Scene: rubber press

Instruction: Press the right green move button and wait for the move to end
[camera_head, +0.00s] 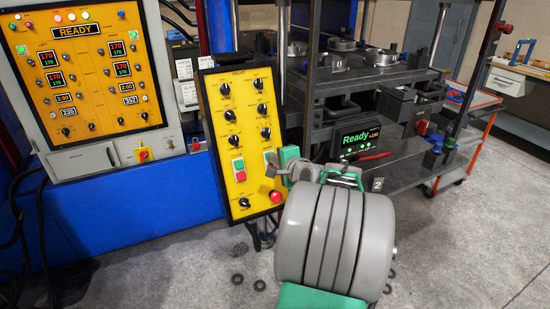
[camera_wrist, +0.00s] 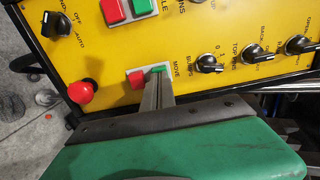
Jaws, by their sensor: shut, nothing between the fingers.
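The right yellow control panel (camera_head: 212,110) stands tilted in front of me, and it also shows in the wrist view (camera_wrist: 200,25). In the wrist view the green move button (camera_wrist: 158,70) sits beside a red button (camera_wrist: 136,79), next to the label MOVE. My gripper (camera_wrist: 157,82) is shut and empty, its fingertips right at the green button and covering part of it. I cannot tell whether they touch or press it. In the head view my gripper (camera_head: 272,164) is at the panel's right edge and hides much of that button pair.
A red mushroom button (camera_wrist: 81,92) is close to my fingers. Black knobs (camera_wrist: 208,63) and another green-red pair (camera_head: 238,170) are on the panel. The press (camera_head: 360,85) stands right, with a screen (camera_head: 358,140) reading Ready. A left panel (camera_head: 95,75) also reads READY.

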